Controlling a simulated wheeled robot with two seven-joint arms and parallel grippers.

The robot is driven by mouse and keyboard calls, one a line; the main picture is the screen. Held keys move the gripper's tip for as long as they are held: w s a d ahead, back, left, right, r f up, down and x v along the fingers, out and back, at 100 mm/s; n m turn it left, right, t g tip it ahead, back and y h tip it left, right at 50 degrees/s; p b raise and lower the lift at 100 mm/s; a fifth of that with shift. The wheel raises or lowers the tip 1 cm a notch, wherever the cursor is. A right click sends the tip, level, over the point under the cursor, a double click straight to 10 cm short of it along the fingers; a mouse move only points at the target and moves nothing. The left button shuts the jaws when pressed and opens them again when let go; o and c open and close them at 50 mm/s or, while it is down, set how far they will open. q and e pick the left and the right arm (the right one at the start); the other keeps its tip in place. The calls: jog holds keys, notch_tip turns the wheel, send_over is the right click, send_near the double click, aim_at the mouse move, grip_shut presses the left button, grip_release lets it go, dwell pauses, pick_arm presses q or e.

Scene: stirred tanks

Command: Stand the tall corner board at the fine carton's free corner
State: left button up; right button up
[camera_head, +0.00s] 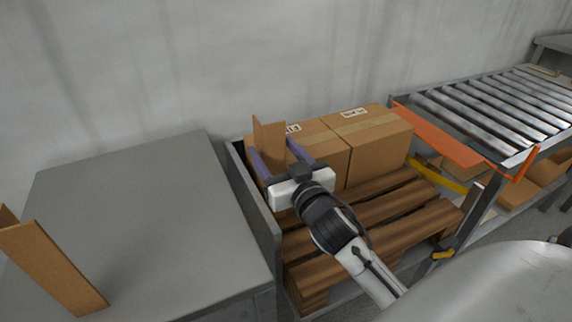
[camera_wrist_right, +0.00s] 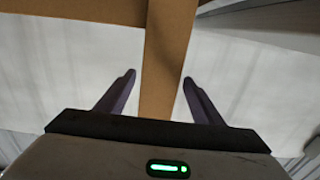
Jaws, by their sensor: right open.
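A brown corner board (camera_head: 268,136) stands upright at the left end of the left carton (camera_head: 332,150), which is partly hidden by my right gripper. My right gripper (camera_head: 272,146) is open, with a purple finger on each side of this board. In the right wrist view the board (camera_wrist_right: 165,65) runs between the spread fingertips (camera_wrist_right: 158,76), with gaps on both sides. The right carton (camera_head: 378,145) stands against the left one. Their labels are too small to read surely. Another corner board (camera_head: 55,265) is at the left on the grey table. My left gripper is out of view.
The cartons stand on a wooden pallet (camera_head: 400,205) with bare slats in front. A grey side wall (camera_head: 258,205) separates it from the grey table (camera_head: 150,210), mostly clear. An orange plate (camera_head: 440,138) and a roller conveyor (camera_head: 490,105) lie to the right.

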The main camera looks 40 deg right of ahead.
jog(key=v, duration=0.7)
jog(key=shift+s, duration=0.35)
